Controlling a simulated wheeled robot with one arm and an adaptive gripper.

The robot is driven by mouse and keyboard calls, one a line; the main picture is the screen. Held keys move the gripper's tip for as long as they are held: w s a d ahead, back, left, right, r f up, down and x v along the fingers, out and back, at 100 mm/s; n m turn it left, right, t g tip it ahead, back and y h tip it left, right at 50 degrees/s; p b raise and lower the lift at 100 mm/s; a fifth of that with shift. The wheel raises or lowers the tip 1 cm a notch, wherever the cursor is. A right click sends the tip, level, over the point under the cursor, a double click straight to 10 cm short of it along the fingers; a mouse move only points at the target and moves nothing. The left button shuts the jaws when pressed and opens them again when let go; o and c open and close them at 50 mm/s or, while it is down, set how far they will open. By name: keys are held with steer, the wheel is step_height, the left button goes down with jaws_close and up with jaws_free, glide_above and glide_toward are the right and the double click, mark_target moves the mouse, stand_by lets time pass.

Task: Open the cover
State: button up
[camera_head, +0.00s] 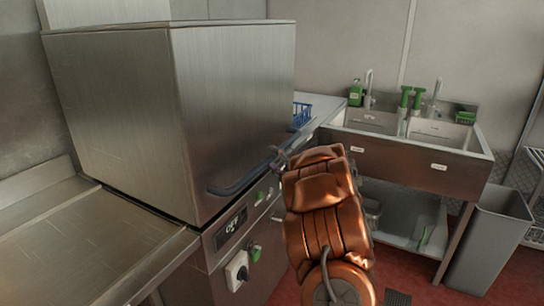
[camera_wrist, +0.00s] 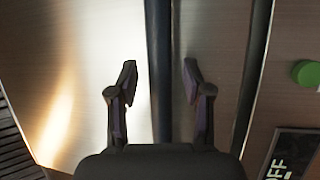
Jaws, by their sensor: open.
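The cover (camera_head: 235,95) is a large brushed-steel box hood over a steel machine. It is down, its lower edge close to the front panel. A dark blue bar handle (camera_head: 232,188) runs along the bottom of its front. My gripper (camera_head: 280,155) is at the right part of this handle, partly hidden by my copper-coloured arm. In the wrist view my gripper (camera_wrist: 158,80) is open, with one finger on each side of a dark bar (camera_wrist: 158,40), which looks like the handle. I see gaps between the bar and both fingers; I cannot tell the depth.
A steel counter (camera_head: 85,245) is at left. A blue rack (camera_head: 302,114), a double sink (camera_head: 420,130) and a grey bin (camera_head: 490,240) are at right. Red floor shows between.

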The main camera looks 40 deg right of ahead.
steer(key=shift+w+r, duration=0.1)
steer(key=shift+w, duration=0.4)
jaws_close()
stand_by(0.4)
